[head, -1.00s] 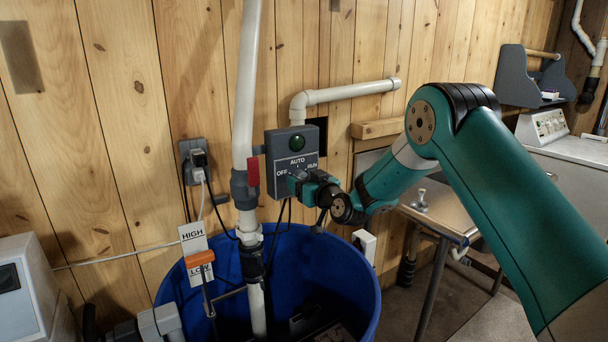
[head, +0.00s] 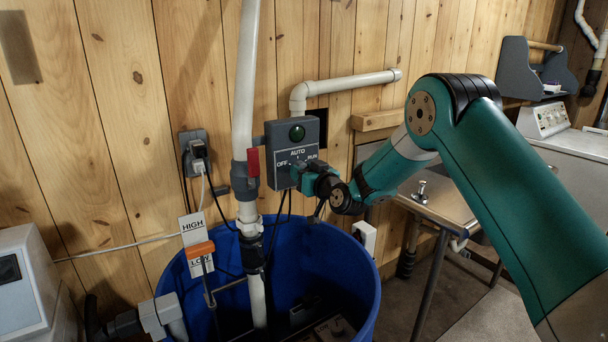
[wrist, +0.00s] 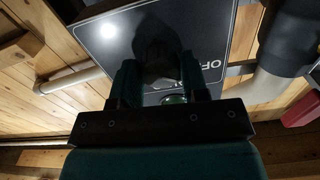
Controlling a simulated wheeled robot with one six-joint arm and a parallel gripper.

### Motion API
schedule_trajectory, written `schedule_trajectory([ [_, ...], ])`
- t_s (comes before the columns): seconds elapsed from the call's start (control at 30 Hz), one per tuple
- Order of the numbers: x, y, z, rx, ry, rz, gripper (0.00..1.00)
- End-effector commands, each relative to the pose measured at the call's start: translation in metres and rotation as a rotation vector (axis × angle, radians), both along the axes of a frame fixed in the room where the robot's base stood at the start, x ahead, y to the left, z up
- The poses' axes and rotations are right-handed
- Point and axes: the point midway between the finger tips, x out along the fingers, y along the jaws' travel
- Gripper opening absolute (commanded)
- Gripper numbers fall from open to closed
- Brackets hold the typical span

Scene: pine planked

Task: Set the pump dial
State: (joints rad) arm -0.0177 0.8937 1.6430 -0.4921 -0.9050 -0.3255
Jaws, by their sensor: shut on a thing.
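In the wrist view, my gripper's two fingers (wrist: 160,78) stand either side of the dark dial (wrist: 158,58). Part of the OFF label shows to their right. The dial's pointer is hidden, so I cannot tell its setting.
A blue tub (head: 310,240) stands below the box, with a white pipe (head: 250,80) rising from it. A red valve handle (head: 253,162) is close to the box's left. An orange float (head: 200,250) hangs by a HIGH/LOW plate (head: 192,225). A sink table (head: 440,200) is at right.

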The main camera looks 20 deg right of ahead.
Motion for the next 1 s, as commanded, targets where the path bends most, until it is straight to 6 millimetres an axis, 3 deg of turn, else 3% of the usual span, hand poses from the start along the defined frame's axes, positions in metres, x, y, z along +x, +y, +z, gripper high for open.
schedule_trajectory([
  [1.0,-0.0008,0.0017,-0.0002,0.794,0.259,0.000,0.17],
])
